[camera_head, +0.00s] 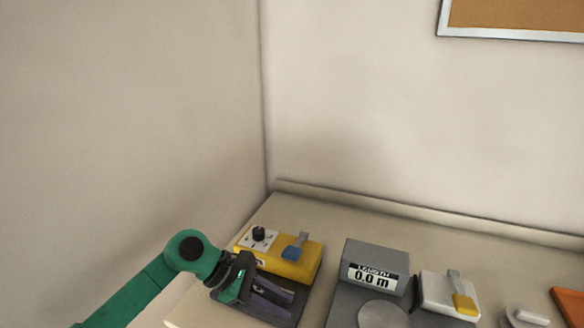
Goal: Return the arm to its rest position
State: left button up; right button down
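My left arm, green, comes in from the lower left. Its dark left gripper (284,302) is over the dark front part of the yellow machine, near the table's left end. Its two purplish-grey fingers point right and stand apart, with nothing seen between them. The yellow machine (292,271) has a black dial on a white panel and a blue lever on top. The gripper hides some of its dark front part. My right gripper and arm are not in view.
Right of the gripper stands a grey device (376,256) reading "0.0 m", with a round disc (382,315) in front. Farther right are a white device (436,291) with a yellow-tipped lever, a white handle-like part (526,317) and an orange object (571,303). Walls bound the left and back.

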pick_arm(q)
jog(key=d+r+n+t+h, duration=0.2)
jog(key=d+r+n+h, duration=0.15)
jog(key=d+r, duration=0.2)
jog(key=w+a+r+n+t+h, duration=0.1)
jog(key=w+a+r+n+t, duration=0.15)
jog(key=r+n+t, duration=0.5)
jog(key=w+a+r+n+t+h, duration=0.25)
jog(key=r+n+t, duration=0.2)
jog(key=n, duration=0.55)
jog(key=w+a+f+n+t+y, duration=0.2)
jog(key=a+f+n+y, duration=1.35)
jog(key=n, duration=0.75)
jog(key=s+a+f+n+g, duration=0.3)
jog(key=s+f+n+g, duration=0.25)
jog(key=s+f, duration=0.45)
jog(key=s+a+f+n+g, duration=0.2)
jog(key=s+f+n+g, duration=0.45)
jog(key=s, duration=0.55)
notch_tip(320, 180, down, 23)
jog(key=s+m+g, duration=0.2)
jog(key=s+a+f+y, duration=0.1)
jog(key=s+a+f, duration=0.2)
jog(key=s+f, duration=1.2)
jog(key=shift+s+a+g, duration=0.15)
jog(key=shift+s+g, duration=0.25)
jog(key=shift+s, duration=0.35)
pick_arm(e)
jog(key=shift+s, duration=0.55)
